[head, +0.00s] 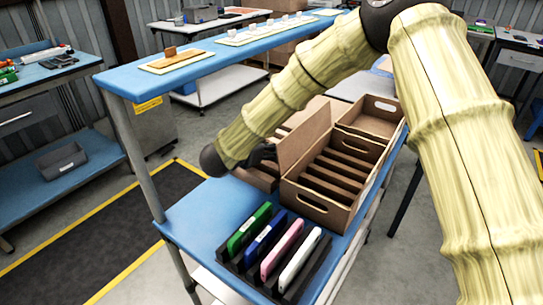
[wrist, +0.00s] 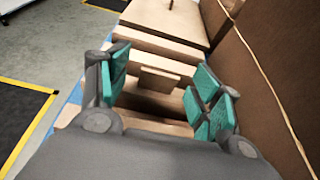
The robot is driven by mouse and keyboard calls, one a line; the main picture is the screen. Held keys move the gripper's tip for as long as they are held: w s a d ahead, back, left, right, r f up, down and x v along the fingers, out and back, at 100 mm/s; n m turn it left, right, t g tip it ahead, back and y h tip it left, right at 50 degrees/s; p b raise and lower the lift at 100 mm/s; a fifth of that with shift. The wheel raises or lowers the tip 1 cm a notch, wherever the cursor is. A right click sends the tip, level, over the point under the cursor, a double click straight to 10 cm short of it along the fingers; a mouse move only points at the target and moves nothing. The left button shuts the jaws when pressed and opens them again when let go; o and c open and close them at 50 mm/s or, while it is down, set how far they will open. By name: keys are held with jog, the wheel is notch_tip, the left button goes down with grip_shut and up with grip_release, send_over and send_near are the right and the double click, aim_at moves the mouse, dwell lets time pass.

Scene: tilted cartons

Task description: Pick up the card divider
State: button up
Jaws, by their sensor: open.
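A small tan card piece, which looks like the card divider (wrist: 158,80), stands in a carton in the wrist view. It shows between the two teal-padded fingers of my gripper (wrist: 162,88), which are wide apart. I cannot tell how deep the fingers are relative to the card, and no contact is visible. In the head view my gripper (head: 264,153) is over the left carton (head: 262,178), beside a tall cardboard panel. That carton's inside is mostly hidden there by my arm and the panel.
The tall cardboard panel (head: 304,138) rises close to the right of my gripper. An open carton with several slats (head: 318,207) stands right of it, with another carton (head: 372,118) behind. A black rack (head: 290,292) holds several coloured flat items on the blue table (head: 190,215).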

jog(key=shift+w+d+f, duration=0.1)
jog(key=shift+w+d, duration=0.1)
jog(key=shift+w, duration=0.05)
jog(key=c, duration=1.4)
